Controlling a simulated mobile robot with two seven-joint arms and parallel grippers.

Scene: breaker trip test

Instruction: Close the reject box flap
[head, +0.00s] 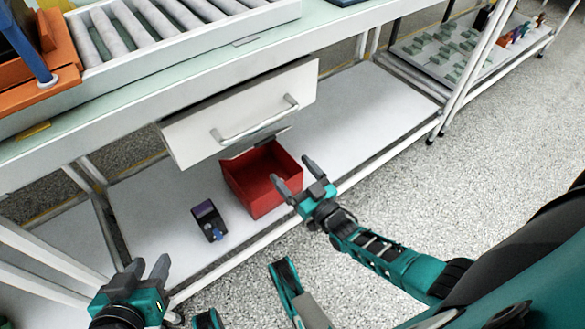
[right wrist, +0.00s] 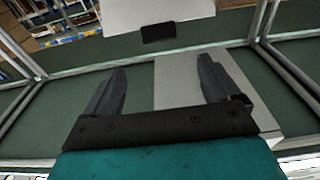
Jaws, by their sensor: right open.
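The red reject box (head: 262,197) stands on the white lower shelf, below the drawer. Its top is open and I see into its empty-looking inside. A thin grey strip (head: 256,143), which looks like the raised flap, shows at its back edge under the drawer; its exact tilt is unclear. My right gripper (head: 296,174) is open and empty at the box's right front side, its fingers pointing toward the box. In the right wrist view both fingers (right wrist: 163,88) are spread with nothing between them. My left gripper (head: 147,267) is apart from the box, at lower left, open and empty.
A white drawer (head: 240,112) with a bar handle hangs just above the box. A small dark device (head: 208,220) with a blue part stands left of the box. The lower shelf (head: 350,110) is clear to the right. A table leg (head: 465,70) stands further right.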

